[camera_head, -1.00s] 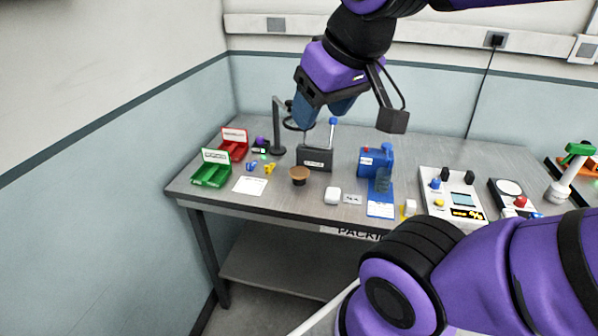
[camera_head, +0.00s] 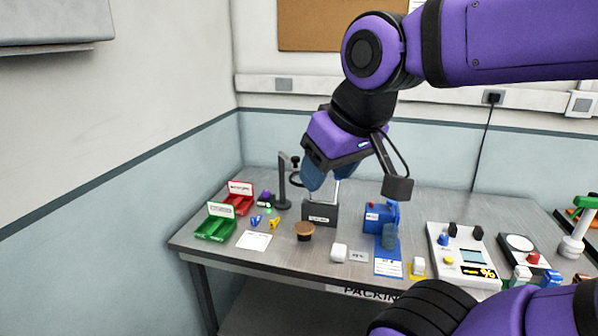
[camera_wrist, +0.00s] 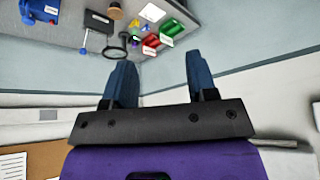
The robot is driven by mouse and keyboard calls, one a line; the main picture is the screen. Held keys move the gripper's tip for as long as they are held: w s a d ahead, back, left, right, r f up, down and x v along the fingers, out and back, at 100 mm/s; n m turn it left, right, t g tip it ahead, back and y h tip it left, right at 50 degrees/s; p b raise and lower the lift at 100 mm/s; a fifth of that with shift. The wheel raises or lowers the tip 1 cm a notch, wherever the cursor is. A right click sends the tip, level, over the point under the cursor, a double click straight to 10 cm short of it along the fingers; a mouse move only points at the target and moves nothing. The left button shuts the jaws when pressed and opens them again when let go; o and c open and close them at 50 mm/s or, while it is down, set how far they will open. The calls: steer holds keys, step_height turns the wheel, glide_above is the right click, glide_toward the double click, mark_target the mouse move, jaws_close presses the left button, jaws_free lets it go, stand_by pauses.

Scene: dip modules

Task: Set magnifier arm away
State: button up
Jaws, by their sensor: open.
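The magnifier arm (camera_head: 282,188) is a dark upright post on a round base at the back left of the table, with a ring reaching toward my gripper. My gripper (camera_head: 327,182) has blue fingers, spread and empty, above the black labelled box and to the right of the magnifier post. In the wrist view my gripper (camera_wrist: 160,62) has nothing between its fingers. In the head view my fingers cover part of the lever behind them.
The black box (camera_head: 320,214) with an upright lever stands close to the magnifier. A red bin (camera_head: 240,203) and green bin (camera_head: 215,228) stand left. A brown-topped cup (camera_head: 304,230), blue device (camera_head: 378,216) and control panel (camera_head: 463,255) are farther forward or right.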

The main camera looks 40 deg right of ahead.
steer(key=shift+w+r, duration=0.15)
steer(key=shift+w, duration=0.2)
steer(key=c, duration=0.7)
steer(key=w+m, duration=0.1)
steer(key=w, duration=0.1)
steer(key=w+d+m+g, duration=0.1)
steer(key=w+m, duration=0.1)
steer(key=w, duration=0.1)
steer(key=w+r+m, duration=0.1)
steer(key=w, duration=0.1)
steer(key=shift+w+d+m+h, duration=0.2)
steer(key=shift+d+m+h, duration=0.15)
steer(key=shift+m+h, duration=0.05)
jaws_close()
steer(key=w+d+f+m+g+h, duration=0.1)
steer(key=w+f+m, duration=0.2)
steer(key=w, duration=0.5)
steer(key=w+d+f+m+g+h, duration=0.1)
steer(key=w+f+m, duration=0.3)
steer(key=w, duration=0.4)
steer(key=w+d+f+m+g+h, duration=0.1)
steer(key=w+d+f+m+g, duration=0.1)
steer(key=w+m, duration=0.4)
steer(key=shift+w+d+f+h, duration=0.35)
steer(key=shift+w+f, duration=0.4)
steer(key=shift+w, duration=0.4)
